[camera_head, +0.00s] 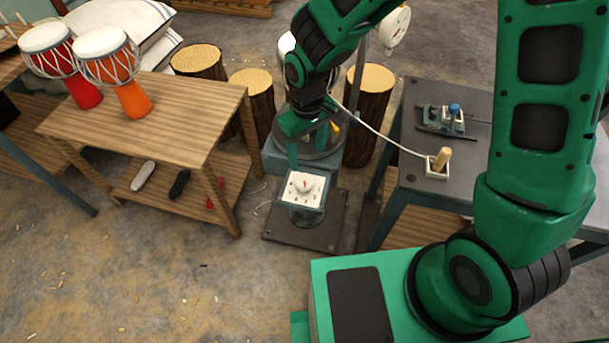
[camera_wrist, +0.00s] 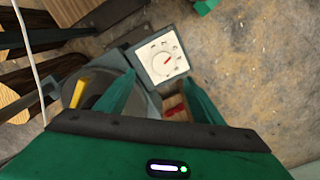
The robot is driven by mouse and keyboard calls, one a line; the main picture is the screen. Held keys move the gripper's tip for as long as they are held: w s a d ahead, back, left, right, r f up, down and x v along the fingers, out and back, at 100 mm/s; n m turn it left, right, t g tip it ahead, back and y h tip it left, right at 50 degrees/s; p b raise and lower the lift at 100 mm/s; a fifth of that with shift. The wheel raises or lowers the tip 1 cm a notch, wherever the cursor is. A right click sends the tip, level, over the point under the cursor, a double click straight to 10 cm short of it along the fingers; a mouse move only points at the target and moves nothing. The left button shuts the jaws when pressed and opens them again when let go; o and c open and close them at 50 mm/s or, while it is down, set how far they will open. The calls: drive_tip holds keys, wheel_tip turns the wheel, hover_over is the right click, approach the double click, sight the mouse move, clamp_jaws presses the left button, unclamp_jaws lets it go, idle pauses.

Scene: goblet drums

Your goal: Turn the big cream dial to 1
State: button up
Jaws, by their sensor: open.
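The big cream dial (camera_head: 305,185) is a round knob with a red mark, set on a square white plate with black numbers. The plate tops a short grey stand beside the round machine. In the wrist view the dial (camera_wrist: 164,62) lies just beyond my fingertips, toward the upper middle. Its red mark shows, but I cannot tell for sure which number it points at. My gripper (camera_head: 307,152) is open and empty, pointing down just behind and above the dial. In the wrist view the two green fingers of my gripper (camera_wrist: 157,78) are spread apart, clear of the knob.
A wooden table (camera_head: 170,118) with two goblet drums (camera_head: 112,65) stands left. Log stools (camera_head: 370,110) stand behind. A dark bench (camera_head: 412,150) at right holds a wooden-handled switch (camera_head: 440,160), its white cable running past my arm. The floor in front is clear.

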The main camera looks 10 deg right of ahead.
sight(304, 180)
drive_tip(key=f, duration=1.1)
drive_tip(key=shift+s+a, duration=0.1)
drive_tip(key=shift+a, duration=0.25)
drive_tip(key=c, duration=1)
